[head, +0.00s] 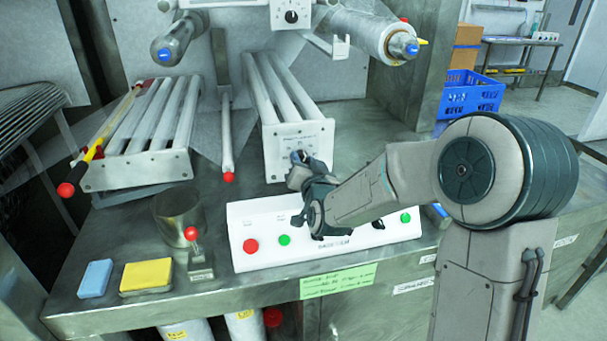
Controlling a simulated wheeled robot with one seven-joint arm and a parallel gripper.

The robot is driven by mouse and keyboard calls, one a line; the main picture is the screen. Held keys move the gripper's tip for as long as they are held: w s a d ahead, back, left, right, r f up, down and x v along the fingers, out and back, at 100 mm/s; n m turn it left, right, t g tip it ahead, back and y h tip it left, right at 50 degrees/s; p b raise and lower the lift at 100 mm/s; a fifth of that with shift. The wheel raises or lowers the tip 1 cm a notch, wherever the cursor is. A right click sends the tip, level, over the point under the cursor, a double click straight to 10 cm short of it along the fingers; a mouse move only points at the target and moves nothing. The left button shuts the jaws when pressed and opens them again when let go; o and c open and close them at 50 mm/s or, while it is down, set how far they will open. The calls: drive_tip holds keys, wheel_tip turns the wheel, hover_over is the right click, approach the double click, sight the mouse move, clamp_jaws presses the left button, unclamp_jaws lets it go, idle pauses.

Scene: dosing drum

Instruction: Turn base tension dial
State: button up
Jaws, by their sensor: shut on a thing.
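The base tension dial sits on the white front plate (283,150) at the end of the middle roller unit, with small print around the dial's place. My gripper (298,158) is up against this plate and shut on the dial. The dial itself is mostly hidden by the fingers, so its pointer setting cannot be read. My forearm comes in from the right, over the white control box, and hides part of it.
The white control box (262,218) below has red and green buttons. A red-knobbed lever (201,262), metal cup (178,215), yellow sponge (146,276) and blue sponge (95,278) stand at left. A black dial (291,17) is above. A blue crate (468,98) is behind.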

drive_tip(key=shift+f+m+b, duration=0.1)
drive_tip(key=shift+m+b, duration=1.4)
drive_tip(key=shift+m, duration=0.1)
drive_tip(key=o, duration=1)
drive_tip(key=shift+c, duration=0.2)
drive_tip(key=shift+s, duration=0.1)
drive_tip(key=b+v, duration=0.1)
drive_tip(key=v, duration=1.2)
drive_tip(key=shift+s, duration=0.3)
drive_tip(key=shift+d, duration=0.15)
